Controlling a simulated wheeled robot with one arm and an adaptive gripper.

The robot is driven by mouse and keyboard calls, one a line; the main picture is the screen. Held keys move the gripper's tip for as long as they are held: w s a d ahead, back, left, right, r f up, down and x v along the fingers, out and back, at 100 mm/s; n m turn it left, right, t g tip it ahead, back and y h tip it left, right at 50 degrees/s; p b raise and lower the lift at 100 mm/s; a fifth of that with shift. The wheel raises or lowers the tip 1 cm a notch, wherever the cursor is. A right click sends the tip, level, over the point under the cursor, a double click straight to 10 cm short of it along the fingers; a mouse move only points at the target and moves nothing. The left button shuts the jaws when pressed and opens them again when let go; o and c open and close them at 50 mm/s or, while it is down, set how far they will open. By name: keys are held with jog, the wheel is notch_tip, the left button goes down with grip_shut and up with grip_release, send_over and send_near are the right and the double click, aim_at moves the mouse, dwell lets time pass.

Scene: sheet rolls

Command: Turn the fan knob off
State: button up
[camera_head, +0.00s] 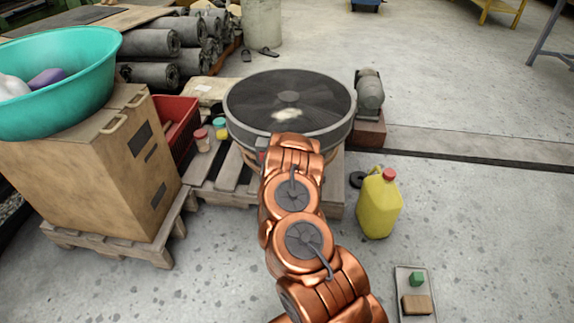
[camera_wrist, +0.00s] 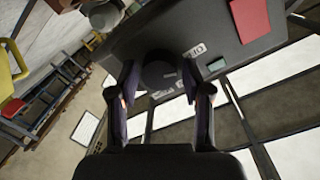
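The fan (camera_head: 290,98) is a wide dark round drum with a grille on top, standing on a wooden pallet. My arm reaches its near side in the head view and hides the knob and my gripper there. In the wrist view a dark round knob (camera_wrist: 158,72) sticks out of a dark control panel (camera_wrist: 225,42) with white labels. My gripper (camera_wrist: 158,84) is open, one finger on each side of the knob. Small gaps seem to show between fingers and knob; contact cannot be told. The knob's pointer setting is not readable.
A yellow jug (camera_head: 379,205) stands right of my arm, and a tray (camera_head: 402,277) with small blocks lies at lower right. A wooden cabinet (camera_head: 85,165) with a teal basin (camera_head: 75,85) stands left. Small jars (camera_head: 202,140) sit beside the fan. Floor at right is mostly clear.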

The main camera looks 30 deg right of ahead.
jog(key=shift+o, duration=0.8)
jog(key=shift+s, duration=0.1)
jog(key=v, duration=0.7)
jog(key=shift+s+a, duration=0.15)
jog(key=shift+r, duration=0.1)
